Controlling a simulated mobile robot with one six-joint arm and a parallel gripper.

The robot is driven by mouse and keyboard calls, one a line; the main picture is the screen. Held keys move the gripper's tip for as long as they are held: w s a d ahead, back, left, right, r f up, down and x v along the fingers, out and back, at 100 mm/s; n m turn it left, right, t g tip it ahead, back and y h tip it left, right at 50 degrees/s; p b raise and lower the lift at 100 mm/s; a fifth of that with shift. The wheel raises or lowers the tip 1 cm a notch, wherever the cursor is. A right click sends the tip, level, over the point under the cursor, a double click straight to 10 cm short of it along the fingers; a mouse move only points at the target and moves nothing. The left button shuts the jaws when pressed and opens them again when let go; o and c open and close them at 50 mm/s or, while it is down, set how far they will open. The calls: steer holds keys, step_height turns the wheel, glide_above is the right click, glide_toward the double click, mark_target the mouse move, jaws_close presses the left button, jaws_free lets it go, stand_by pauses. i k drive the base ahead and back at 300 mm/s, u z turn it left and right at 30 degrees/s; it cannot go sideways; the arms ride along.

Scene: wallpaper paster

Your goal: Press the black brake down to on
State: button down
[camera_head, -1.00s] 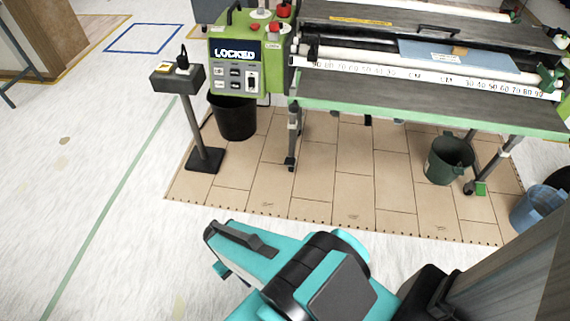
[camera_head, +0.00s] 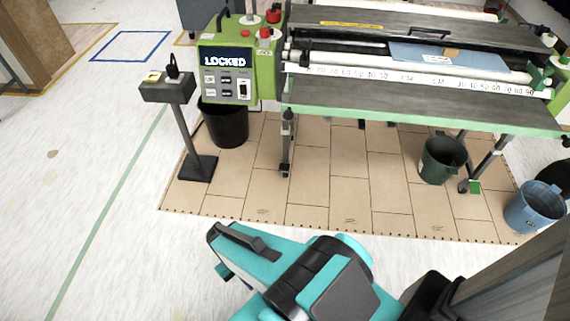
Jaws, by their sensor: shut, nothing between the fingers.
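The green wallpaper paster (camera_head: 410,93) stands ahead on casters, with a green control box (camera_head: 222,90) at its left end. The box display reads LOCKED. A grey pedestal box (camera_head: 167,91) to the left carries an upright black lever (camera_head: 173,66) beside a yellow-edged label. Black casters show under the left leg (camera_head: 285,168) and right leg; the right one has a green part (camera_head: 476,186). I cannot tell which black part is the brake, and I can read no brake marking. My teal and black arm is folded at the bottom, apart from the machine. I cannot make out my gripper's fingers.
A black bin (camera_head: 226,125), a dark green bucket (camera_head: 441,160) and a blue bucket (camera_head: 536,206) stand around the machine. A tan tiled mat (camera_head: 330,195) lies under it. The white floor at left is mostly clear. A blue floor outline (camera_head: 130,46) is farther back.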

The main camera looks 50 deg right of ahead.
mark_target(283, 166)
steer(key=i, duration=0.85)
steer(key=u, duration=0.05)
